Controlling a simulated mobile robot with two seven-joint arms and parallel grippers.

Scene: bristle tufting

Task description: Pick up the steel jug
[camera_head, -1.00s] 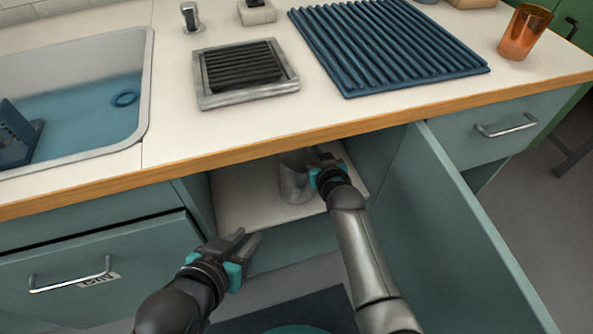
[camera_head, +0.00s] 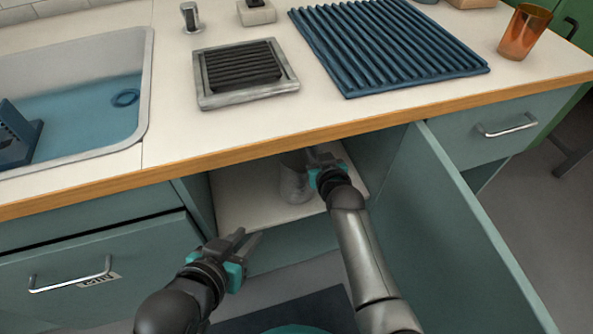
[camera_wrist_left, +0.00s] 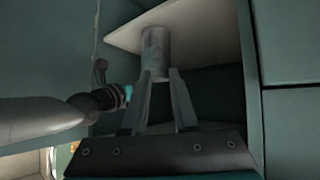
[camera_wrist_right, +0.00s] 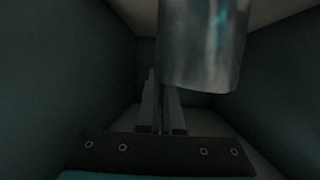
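The steel jug (camera_head: 295,185) is upright inside the open cupboard under the counter, partly hidden by my right gripper. It also shows as a grey cylinder in the left wrist view (camera_wrist_left: 156,50) and, close up, in the right wrist view (camera_wrist_right: 203,45). My right gripper (camera_head: 318,157) is at the jug's upper right side. Its fingers (camera_wrist_right: 159,85) are close together at the jug's edge, one partly hidden by the jug; they appear shut on its wall. I cannot tell whether the jug's base touches the shelf. My left gripper (camera_head: 245,243) is open and empty outside the cupboard.
The pale cupboard floor (camera_head: 237,196) has room left of the jug. The open door (camera_head: 450,220) stands right of my right arm. The wooden counter edge (camera_head: 250,154) runs above. A drawer (camera_head: 100,265) is at the left.

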